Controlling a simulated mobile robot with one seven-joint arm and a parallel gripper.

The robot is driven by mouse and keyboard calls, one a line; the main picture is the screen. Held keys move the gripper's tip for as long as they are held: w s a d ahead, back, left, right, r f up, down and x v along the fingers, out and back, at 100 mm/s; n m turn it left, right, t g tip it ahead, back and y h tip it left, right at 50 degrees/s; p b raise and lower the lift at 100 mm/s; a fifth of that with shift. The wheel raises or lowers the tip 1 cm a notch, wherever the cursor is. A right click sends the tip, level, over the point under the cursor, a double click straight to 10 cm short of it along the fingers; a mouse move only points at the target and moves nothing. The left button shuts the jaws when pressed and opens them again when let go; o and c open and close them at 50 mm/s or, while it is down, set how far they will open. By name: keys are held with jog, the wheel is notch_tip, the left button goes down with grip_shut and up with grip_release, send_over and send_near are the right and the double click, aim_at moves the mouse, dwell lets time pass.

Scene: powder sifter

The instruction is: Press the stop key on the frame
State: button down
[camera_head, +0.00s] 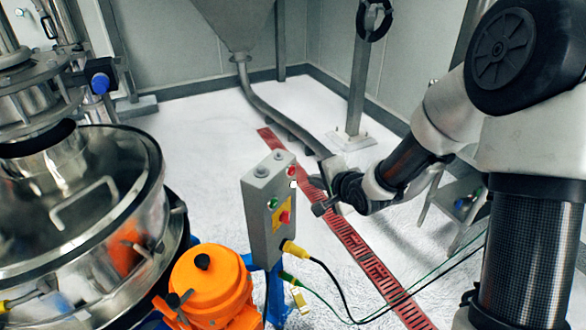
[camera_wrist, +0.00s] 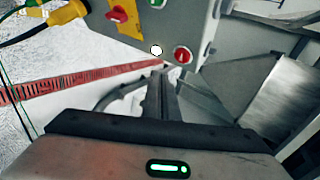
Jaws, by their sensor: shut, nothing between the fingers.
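A grey control box (camera_head: 268,205) stands mid-view in the head view. A round red button (camera_head: 291,171) sits near its top right edge; it also shows in the wrist view (camera_wrist: 182,54) with a pale ring. A green button (camera_head: 273,203) and a red rotary switch (camera_head: 285,217) on a yellow plate are on the box's front. My gripper (camera_head: 318,182) is just right of the box. In the wrist view its shut fingers (camera_wrist: 163,78) point toward the box, with the tips just below and left of the red button. A gap appears to remain; I cannot tell how wide.
A steel sifter drum (camera_head: 80,210) stands at left, with an orange motor (camera_head: 212,285) beside it. A yellow plug (camera_head: 294,249) and cables hang below the box. A red floor grate (camera_head: 345,235) runs behind. A hopper (camera_head: 235,20) stands at the back.

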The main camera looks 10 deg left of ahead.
jog(key=shift+s+d, duration=0.45)
jog(key=shift+d, duration=0.4)
jog(key=s+d+r+n+h+p, duration=0.2)
jog(key=s+d+r, duration=0.15)
jog(key=r, duration=0.25)
jog(key=s+d+r+n+g+h+p, duration=0.1)
jog(key=s+d+r+h, duration=0.15)
jog(key=d+r, duration=0.3)
jog(key=s+d+r+n+h+p, duration=0.2)
jog(key=s+d+r, duration=0.2)
jog(key=r, duration=0.2)
jog(key=s+d+r+n+g+p, duration=0.1)
jog(key=s+r, duration=0.3)
jog(key=s, duration=0.6)
jog(key=s+d+r+n+g+p, duration=0.1)
jog(key=s+r+n, duration=0.3)
jog(key=s, duration=0.5)
jog(key=shift+s+d+r+g+p, duration=0.25)
jog(key=shift+s+g+p, duration=0.2)
jog(key=shift+g, duration=0.15)
jog(key=shift+w+a, duration=0.1)
jog(key=shift+a, duration=0.05)
